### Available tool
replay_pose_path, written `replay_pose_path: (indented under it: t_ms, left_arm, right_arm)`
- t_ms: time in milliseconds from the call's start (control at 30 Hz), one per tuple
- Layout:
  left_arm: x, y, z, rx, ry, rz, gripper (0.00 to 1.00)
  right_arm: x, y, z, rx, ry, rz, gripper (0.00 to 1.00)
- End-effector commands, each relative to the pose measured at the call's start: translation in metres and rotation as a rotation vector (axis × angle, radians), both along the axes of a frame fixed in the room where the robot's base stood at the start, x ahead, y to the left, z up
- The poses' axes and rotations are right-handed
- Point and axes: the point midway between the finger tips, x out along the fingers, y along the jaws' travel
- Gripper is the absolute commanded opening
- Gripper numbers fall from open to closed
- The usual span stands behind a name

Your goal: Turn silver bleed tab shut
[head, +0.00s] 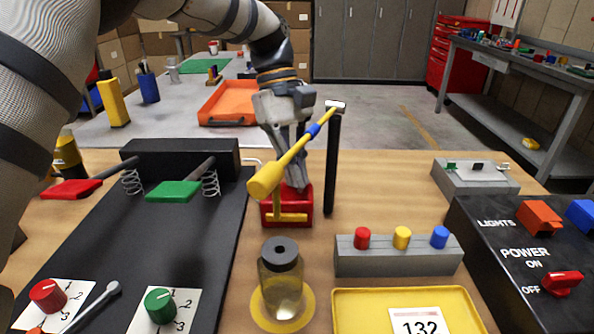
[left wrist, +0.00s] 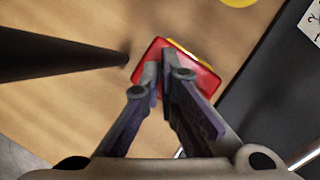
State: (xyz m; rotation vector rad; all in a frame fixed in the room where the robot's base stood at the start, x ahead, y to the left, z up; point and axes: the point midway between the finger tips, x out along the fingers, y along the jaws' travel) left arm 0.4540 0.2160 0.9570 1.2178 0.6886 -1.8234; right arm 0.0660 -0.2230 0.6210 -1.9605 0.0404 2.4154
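A red block (head: 318,205) with a yellow bracket (head: 290,217) on its near face stands mid-table in the head view. It also shows in the left wrist view (left wrist: 198,77). My left gripper (head: 297,186) points down onto the block's top. In the left wrist view its two fingertips (left wrist: 158,72) are close together over the red top, with a narrow gap between them. I cannot make out a silver tab; the fingers cover part of the top. Whether the fingers grip anything cannot be told. My right gripper is not in view.
A yellow lever (head: 291,160) with a blue band slants in front of my left gripper, beside a black post (head: 332,165). A capped jar (head: 282,280) stands nearer. A grey button block (head: 398,258) and a black power panel (head: 530,268) are to the right; black pedal board (head: 190,235) left.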

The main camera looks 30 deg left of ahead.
Motion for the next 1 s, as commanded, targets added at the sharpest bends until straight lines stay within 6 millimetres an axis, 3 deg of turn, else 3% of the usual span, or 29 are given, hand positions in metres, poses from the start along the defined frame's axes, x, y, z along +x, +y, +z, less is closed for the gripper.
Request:
replay_pose_path:
  t_ms: [400, 967, 1000]
  left_arm:
    - [0.0018, -0.0008, -0.0007, 0.0, 0.001, -0.176, 0.0]
    - [0.0019, -0.0008, -0.0003, 0.002, -0.001, -0.201, 0.0]
    - [0.0019, -0.0008, -0.0003, 0.002, -0.001, -0.201, 0.11]
  right_arm:
    - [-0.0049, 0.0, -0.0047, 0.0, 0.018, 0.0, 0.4]
    - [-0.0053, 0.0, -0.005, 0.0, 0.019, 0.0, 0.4]
    - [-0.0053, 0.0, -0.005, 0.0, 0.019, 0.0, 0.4]
